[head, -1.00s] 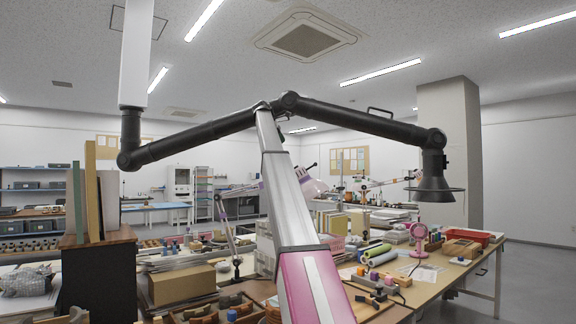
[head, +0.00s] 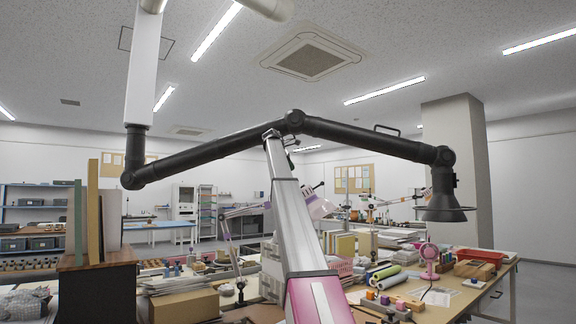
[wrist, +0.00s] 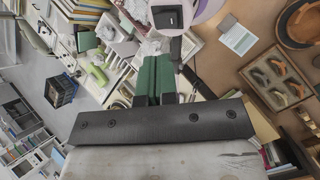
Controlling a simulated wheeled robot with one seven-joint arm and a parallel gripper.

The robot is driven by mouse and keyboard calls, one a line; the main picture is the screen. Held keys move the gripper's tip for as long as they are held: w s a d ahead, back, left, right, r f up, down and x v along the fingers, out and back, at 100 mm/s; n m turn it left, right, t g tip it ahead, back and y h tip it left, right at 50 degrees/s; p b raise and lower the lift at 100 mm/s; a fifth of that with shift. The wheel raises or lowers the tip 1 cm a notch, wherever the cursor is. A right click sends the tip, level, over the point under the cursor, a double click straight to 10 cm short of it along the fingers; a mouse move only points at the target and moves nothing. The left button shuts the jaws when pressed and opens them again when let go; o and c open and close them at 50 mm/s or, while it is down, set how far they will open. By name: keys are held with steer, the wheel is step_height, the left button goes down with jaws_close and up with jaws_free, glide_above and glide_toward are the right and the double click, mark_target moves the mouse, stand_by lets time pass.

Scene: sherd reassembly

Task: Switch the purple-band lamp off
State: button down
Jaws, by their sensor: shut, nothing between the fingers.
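The lamp with purple bands (head: 228,232) stands on the bench left of centre in the head view. Its jointed arm rises from a dark base and runs right towards a pale lilac shade (head: 319,206), partly hidden behind a silver-and-pink column. In the wrist view, a pale lilac rounded surface (wrist: 208,10) at the top edge may be this shade; I cannot tell whether it is lit. My gripper (wrist: 155,72) shows in the wrist view with its green fingers together and nothing between them. The fingertips point towards a small black square (wrist: 167,17) and look apart from it.
A black jointed extraction arm (head: 205,155) spans the head view, its hood (head: 445,208) hanging at the right. Another lamp (head: 395,200) stands further back. Books (head: 88,215), a cardboard box (head: 183,305) and a pink fan (head: 429,262) crowd the benches. Open floor lies at the right.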

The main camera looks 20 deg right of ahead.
steer(key=x, duration=0.9)
